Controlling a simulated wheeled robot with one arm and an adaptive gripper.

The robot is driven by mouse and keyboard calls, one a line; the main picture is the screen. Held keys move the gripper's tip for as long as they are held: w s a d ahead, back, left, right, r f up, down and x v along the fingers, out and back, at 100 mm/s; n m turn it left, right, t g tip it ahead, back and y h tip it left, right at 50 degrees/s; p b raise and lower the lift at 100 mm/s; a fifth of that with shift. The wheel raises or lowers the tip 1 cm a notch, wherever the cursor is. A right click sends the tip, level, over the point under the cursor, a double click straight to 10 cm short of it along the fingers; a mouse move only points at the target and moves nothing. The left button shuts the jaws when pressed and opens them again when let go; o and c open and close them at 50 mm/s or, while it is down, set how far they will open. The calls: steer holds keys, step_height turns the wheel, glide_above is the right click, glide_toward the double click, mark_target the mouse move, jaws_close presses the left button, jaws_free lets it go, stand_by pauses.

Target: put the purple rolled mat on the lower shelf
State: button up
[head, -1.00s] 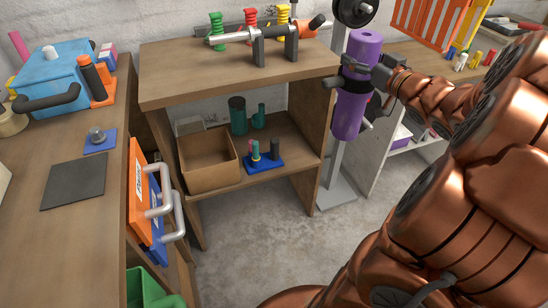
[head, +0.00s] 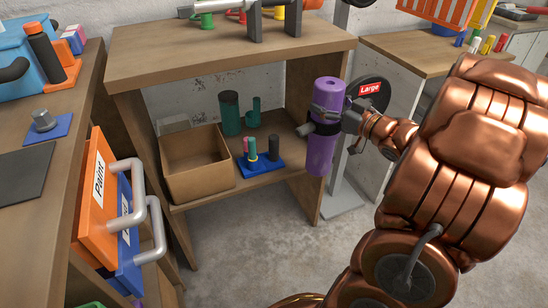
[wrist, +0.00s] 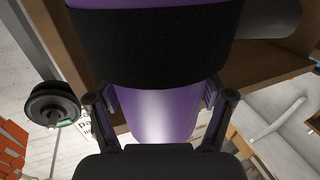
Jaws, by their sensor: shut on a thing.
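The purple rolled mat (head: 321,155) stands upright in the air, with a dark band around its middle. My gripper (head: 322,125) is shut on it around the banded part, to the right of the wooden shelf unit. The wrist view shows the mat (wrist: 155,112) between the two fingers (wrist: 158,105). The lower shelf (head: 215,193) is a wooden board under the unit's top. The mat is in front of the unit's right side panel and hides part of it; its bottom hangs near lower shelf height, clear of the floor.
On the lower shelf are an open cardboard box (head: 197,165), a blue holder with pegs (head: 262,165) and green cylinders (head: 230,113). Its front right part is bare. Orange (head: 95,195) and blue cases with grey handles stand at left. A weight stand's base (head: 342,198) is behind the mat.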

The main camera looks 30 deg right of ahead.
steer(key=shift+w+a+f, duration=0.1)
steer(key=shift+w+f, duration=0.15)
steer(key=shift+w, duration=0.25)
steer(key=w+f+b, duration=0.2)
steer(key=w+b, duration=0.1)
steer(key=w, duration=0.4)
steer(key=w+f+b, duration=0.2)
steer(key=w+b, duration=0.1)
steer(key=w, duration=0.5)
steer(key=shift+d+f, duration=0.2)
steer(key=shift+f, duration=0.35)
steer(key=o, duration=1.7)
steer(key=shift+p+v, duration=1.1)
steer(key=shift+v, duration=2.55)
